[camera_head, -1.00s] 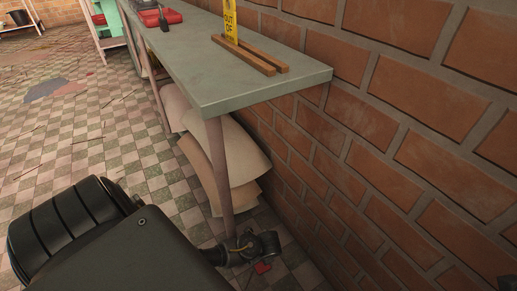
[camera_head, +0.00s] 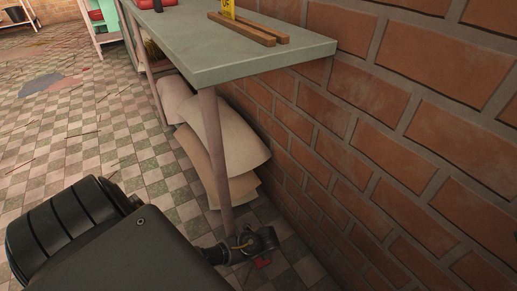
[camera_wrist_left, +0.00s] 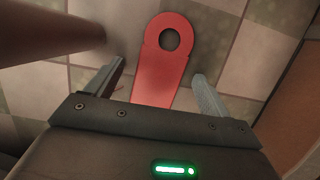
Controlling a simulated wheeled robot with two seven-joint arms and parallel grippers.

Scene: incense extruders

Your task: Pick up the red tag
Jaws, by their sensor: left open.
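The red tag (camera_wrist_left: 158,75) lies flat on the checkered floor, with a round hole at its far end in the left wrist view. In the head view only a small red part of the tag (camera_head: 263,262) shows beside my gripper. My left gripper (camera_wrist_left: 155,82) is open, with one finger on each side of the tag's narrower end. Nothing is held between the fingers. In the head view the left gripper (camera_head: 250,245) is low by the table leg, and its fingers are hard to make out. My right gripper is not in view.
A table leg (camera_head: 214,150) stands close to my left gripper and also shows in the wrist view (camera_wrist_left: 50,32). The grey tabletop (camera_head: 215,65) is above. A brick wall (camera_head: 400,150) is on the right. Pale sheets (camera_head: 232,140) lean under the table. Open floor (camera_head: 90,130) lies left.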

